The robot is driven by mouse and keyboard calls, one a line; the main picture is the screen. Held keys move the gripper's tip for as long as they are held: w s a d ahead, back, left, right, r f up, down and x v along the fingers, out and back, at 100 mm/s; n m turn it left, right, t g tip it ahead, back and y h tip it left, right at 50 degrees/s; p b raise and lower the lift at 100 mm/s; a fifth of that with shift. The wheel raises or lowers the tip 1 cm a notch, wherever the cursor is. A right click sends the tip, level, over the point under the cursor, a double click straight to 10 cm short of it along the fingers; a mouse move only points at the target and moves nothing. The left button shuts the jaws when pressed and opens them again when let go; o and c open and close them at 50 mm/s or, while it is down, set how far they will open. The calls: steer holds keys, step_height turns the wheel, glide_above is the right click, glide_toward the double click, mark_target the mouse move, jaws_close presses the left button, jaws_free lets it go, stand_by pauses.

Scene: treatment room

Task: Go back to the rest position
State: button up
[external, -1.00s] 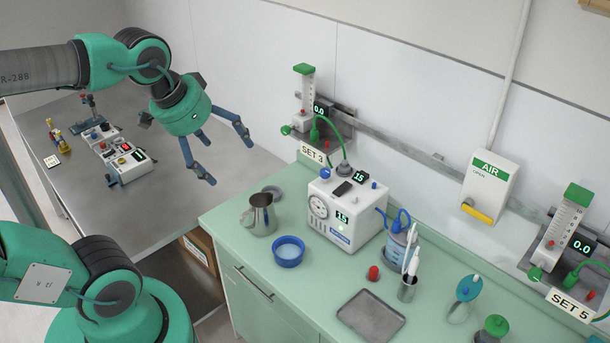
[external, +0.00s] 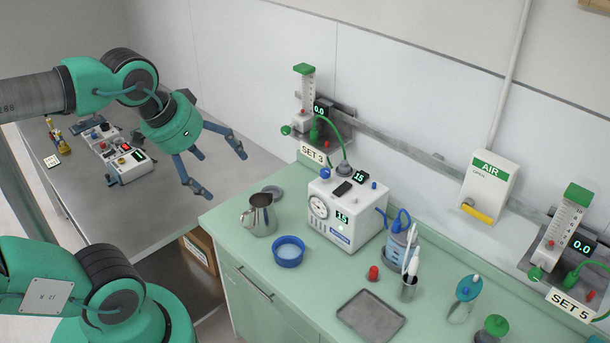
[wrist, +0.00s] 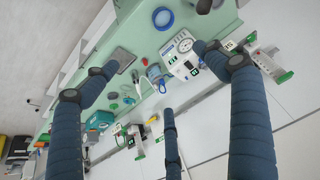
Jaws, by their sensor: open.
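My gripper (external: 218,170) is open and empty. In the external view it hangs in the air above the gap between the grey metal table and the green counter, left of the counter's near items. Its blue-grey fingers are spread apart and touch nothing. In the wrist view the fingers of my gripper (wrist: 165,110) reach in from the lower edge, with the counter and wall beyond them. My arm bends at the upper left of the external view, and my base shows at the lower left.
The green counter (external: 305,300) holds a steel jug (external: 259,215), a blue-rimmed bowl (external: 289,251), a white machine (external: 345,212) and a metal tray (external: 371,316). Flow meters hang on the wall rail. The metal table (external: 190,195) at left carries small devices (external: 128,165).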

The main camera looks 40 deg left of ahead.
step_height(320, 180, down, 8)
steer(key=b, duration=0.7)
stand_by(0.9)
